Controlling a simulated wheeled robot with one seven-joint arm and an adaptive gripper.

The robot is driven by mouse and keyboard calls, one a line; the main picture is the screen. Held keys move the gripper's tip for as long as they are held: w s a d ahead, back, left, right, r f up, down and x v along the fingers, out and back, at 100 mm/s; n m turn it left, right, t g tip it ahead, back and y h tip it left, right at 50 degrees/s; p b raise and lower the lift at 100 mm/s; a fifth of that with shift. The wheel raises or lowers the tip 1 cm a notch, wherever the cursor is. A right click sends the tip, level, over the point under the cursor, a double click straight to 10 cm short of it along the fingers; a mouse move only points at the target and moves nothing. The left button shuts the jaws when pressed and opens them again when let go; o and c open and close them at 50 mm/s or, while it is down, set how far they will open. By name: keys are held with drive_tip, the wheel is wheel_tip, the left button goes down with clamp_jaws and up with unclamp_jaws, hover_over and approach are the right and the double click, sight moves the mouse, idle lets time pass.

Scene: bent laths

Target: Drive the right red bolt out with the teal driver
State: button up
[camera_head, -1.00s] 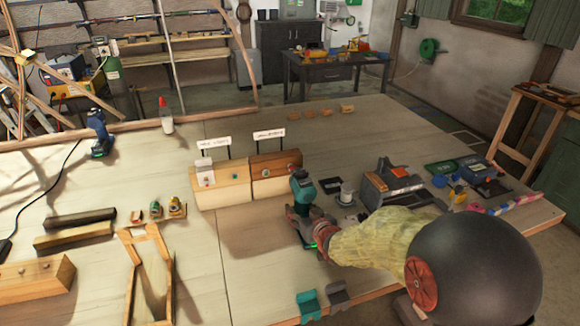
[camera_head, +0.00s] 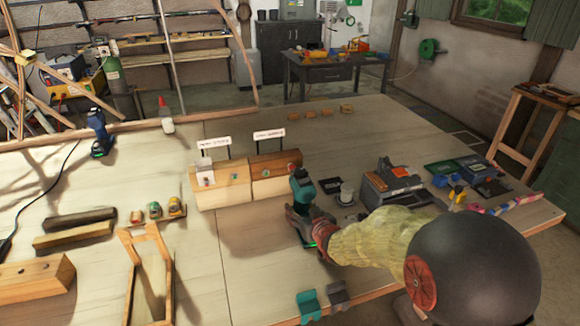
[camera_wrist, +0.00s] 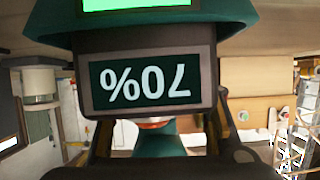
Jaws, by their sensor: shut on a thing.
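My gripper (camera_head: 312,226) is shut on the teal driver (camera_head: 302,184) and holds it upright-looking beside the right end of the wooden blocks. In the wrist view the driver's dark housing (camera_wrist: 150,80) fills the middle, with a display reading 70% upside down. The right wooden block (camera_head: 274,184) has a dark upper strip, a small round fitting on its front and a small bolt-like spot (camera_head: 291,168) near the driver's head. The left wooden block (camera_head: 222,190) carries a pale plate with a small bolt. The driver's tip contact is unclear.
Two small label signs (camera_head: 268,134) stand behind the blocks. Teal and grey holders (camera_head: 309,303) sit at the front edge.

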sight(305, 203)
drive_tip(key=shift+s, duration=0.15)
idle(0.4)
drive_tip(key=shift+s+d+r, duration=0.1)
drive_tip(key=shift+s+d, duration=0.1)
drive_tip(key=shift+s, duration=0.5)
drive_tip(key=shift+s+d+r, duration=0.1)
drive_tip(key=shift+s+d, duration=0.05)
drive_tip(key=shift+s, duration=0.5)
drive_tip(key=shift+r, duration=0.1)
drive_tip(key=shift+r+p, duration=1.4)
drive_tip(key=shift+r, duration=0.6)
drive_tip(key=shift+w, duration=0.1)
